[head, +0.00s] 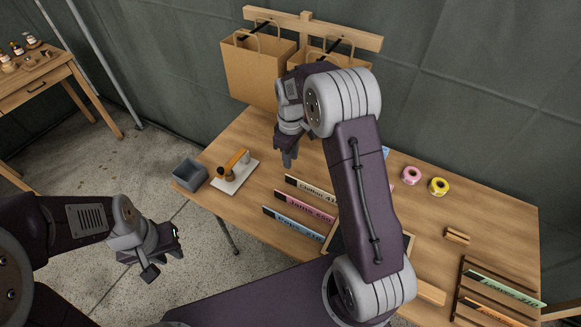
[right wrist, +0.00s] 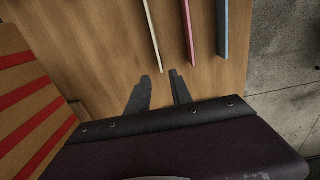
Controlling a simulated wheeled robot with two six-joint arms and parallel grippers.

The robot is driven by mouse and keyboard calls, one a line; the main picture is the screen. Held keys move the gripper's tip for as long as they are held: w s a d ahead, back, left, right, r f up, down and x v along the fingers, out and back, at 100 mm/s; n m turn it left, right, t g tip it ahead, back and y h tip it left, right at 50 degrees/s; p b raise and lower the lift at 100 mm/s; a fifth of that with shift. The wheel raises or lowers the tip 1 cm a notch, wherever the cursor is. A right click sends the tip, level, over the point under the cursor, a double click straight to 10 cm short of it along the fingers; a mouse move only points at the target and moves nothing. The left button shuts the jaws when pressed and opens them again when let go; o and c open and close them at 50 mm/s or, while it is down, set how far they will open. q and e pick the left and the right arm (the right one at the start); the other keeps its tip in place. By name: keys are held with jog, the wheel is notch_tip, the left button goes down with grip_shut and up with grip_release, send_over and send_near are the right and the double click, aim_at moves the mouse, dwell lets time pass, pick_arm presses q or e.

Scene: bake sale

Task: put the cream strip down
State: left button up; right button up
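The cream strip (head: 312,188), marked Coffee, rests on the wooden table, the farthest of three dark-ended strips. The pink strip (head: 305,204) and the blue strip (head: 294,222) lie nearer, roughly parallel to it. In the right wrist view the cream strip (right wrist: 152,35) ends close to the fingertips, with the pink strip (right wrist: 188,32) and blue strip (right wrist: 222,28) beside it. My right gripper (head: 288,158) is above the table, beyond the cream strip; its fingers (right wrist: 159,76) are apart with nothing held. My left gripper (head: 164,256) is open and empty, off the table's front left.
A grey bin (head: 189,174) and a white board (head: 234,176) with an orange-handled tool are at the table's left. Paper bags (head: 257,68) hang behind. Pink tape (head: 411,175), yellow tape (head: 438,187) and a slotted rack (head: 485,312) are at right. My right arm hides the table's middle.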

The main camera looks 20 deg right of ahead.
jog(key=s+a+r+m+t, duration=0.1)
jog(key=s+m, duration=0.7)
jog(key=s, duration=1.1)
jog(key=shift+a+r, duration=0.25)
jog(key=shift+a, duration=0.25)
jog(key=shift+s+d+r+p, duration=0.1)
jog(key=shift+s+r+p, duration=0.1)
jog(key=shift+r+p, duration=0.15)
